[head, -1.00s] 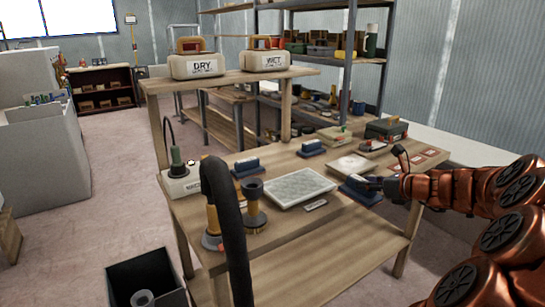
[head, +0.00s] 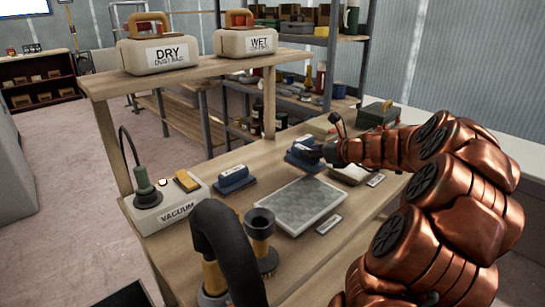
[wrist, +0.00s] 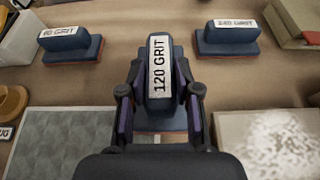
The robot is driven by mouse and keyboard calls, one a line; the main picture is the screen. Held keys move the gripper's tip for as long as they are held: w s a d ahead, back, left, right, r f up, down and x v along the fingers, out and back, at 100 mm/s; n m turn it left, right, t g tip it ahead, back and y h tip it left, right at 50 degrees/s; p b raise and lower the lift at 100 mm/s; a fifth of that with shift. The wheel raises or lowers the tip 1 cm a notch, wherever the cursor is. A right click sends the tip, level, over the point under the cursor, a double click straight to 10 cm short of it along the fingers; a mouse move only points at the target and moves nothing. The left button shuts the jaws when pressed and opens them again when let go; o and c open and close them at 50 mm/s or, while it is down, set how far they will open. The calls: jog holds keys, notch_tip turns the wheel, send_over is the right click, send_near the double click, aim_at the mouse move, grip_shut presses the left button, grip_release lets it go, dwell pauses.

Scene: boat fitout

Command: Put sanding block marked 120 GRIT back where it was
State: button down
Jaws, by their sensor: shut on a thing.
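The sanding block marked 120 GRIT (wrist: 158,75) is blue with a white label, between my gripper's fingers (wrist: 160,103) in the wrist view. My gripper is shut on it. Its base shows below the fingers; whether it touches the bench is unclear. The 60 GRIT block (wrist: 72,42) stands to its left and the 240 GRIT block (wrist: 228,38) to its right, both apart from it. In the head view, my gripper (head: 322,151) is over the bench's far part, right of the 60 GRIT block (head: 233,180). Blue blocks at its tip overlap there.
A grey textured panel (head: 302,205) lies on the bench (head: 268,160) nearer me. The vacuum unit (head: 172,210) and a dark cup-topped tool (head: 261,235) stand left. A pale slab (wrist: 265,145) lies lower right in the wrist view. Bare bench shows between the blocks.

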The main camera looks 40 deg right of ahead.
jog(key=w+a, duration=0.1)
jog(key=w, duration=0.2)
jog(key=w+a, duration=0.1)
jog(key=w, duration=0.3)
jog(key=w+a+f, duration=0.1)
jog(key=w+a, duration=0.1)
jog(key=w, duration=0.1)
jog(key=shift+w, duration=0.15)
jog(key=shift+w+a+f+b, duration=0.1)
jog(key=shift+w+f+b, duration=0.2)
jog(key=shift+f, duration=0.6)
jog(key=shift+w+a+f+b, duration=0.1)
jog(key=shift+w+f+b, duration=0.15)
jog(key=shift+f, duration=0.65)
jog(key=shift+f, duration=0.15)
jog(key=c, duration=0.8)
grip_release()
jog(key=shift+r, duration=0.2)
jog(key=v, duration=1.2)
jog(key=shift+f+p, duration=0.2)
jog(key=shift+p, duration=0.2)
